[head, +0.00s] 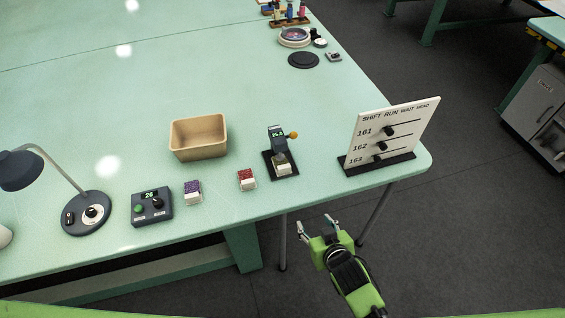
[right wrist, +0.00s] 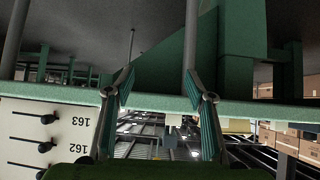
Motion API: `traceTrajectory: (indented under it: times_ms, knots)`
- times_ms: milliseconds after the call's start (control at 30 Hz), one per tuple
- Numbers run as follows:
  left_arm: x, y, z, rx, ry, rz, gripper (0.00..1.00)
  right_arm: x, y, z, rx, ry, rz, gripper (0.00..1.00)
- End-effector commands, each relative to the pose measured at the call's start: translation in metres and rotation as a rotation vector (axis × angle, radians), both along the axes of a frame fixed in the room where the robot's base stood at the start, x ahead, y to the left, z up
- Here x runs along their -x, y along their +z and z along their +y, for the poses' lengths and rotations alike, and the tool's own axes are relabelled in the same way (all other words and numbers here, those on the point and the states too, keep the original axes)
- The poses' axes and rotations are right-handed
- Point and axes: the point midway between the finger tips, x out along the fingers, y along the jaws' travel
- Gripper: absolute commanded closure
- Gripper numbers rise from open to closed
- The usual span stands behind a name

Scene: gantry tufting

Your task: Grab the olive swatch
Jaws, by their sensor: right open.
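No swatch that is clearly olive shows in either view. In the head view a purple piece (head: 193,187) and a red piece (head: 247,176) sit in small clear holders near the table's front edge. My right gripper (head: 314,221) is open and empty, off the table's front edge. In the right wrist view its fingers (right wrist: 160,82) stand apart with nothing between them. My left gripper is not in view.
A tan open bin (head: 198,153), a control box (head: 152,207) and a lamp (head: 86,212) stand on the green table (head: 90,120). A white board (head: 392,133) with black pegs stands at the right corner. The table's middle is mostly clear.

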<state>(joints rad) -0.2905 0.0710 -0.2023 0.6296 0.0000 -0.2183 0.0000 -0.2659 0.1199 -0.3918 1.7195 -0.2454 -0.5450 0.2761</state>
Motion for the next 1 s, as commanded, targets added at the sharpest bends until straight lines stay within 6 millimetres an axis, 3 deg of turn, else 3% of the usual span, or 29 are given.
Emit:
traceTrajectory:
  times_ms: [33, 100, 200, 300, 433, 800, 1000]
  knots:
    - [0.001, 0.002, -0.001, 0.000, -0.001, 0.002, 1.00, -0.010, 0.032, 0.010, -0.020, 0.007, -0.054, 0.50]
    - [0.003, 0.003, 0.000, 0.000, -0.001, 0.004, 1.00, -0.021, 0.068, 0.019, -0.047, 0.011, -0.116, 0.50]
    - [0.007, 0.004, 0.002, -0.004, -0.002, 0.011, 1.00, -0.031, 0.104, 0.033, -0.080, 0.025, -0.190, 0.50]
    - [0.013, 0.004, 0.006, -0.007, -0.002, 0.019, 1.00, -0.039, 0.121, 0.046, -0.104, 0.044, -0.241, 0.50]
    - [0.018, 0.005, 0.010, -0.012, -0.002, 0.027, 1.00, -0.054, 0.122, 0.053, -0.111, 0.048, -0.256, 0.50]
    - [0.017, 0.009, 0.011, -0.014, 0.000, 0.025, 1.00, -0.104, 0.098, 0.070, -0.111, 0.049, -0.254, 0.50]
    - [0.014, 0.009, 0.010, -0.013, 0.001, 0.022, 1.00, -0.114, 0.093, 0.073, -0.112, 0.048, -0.253, 0.50]
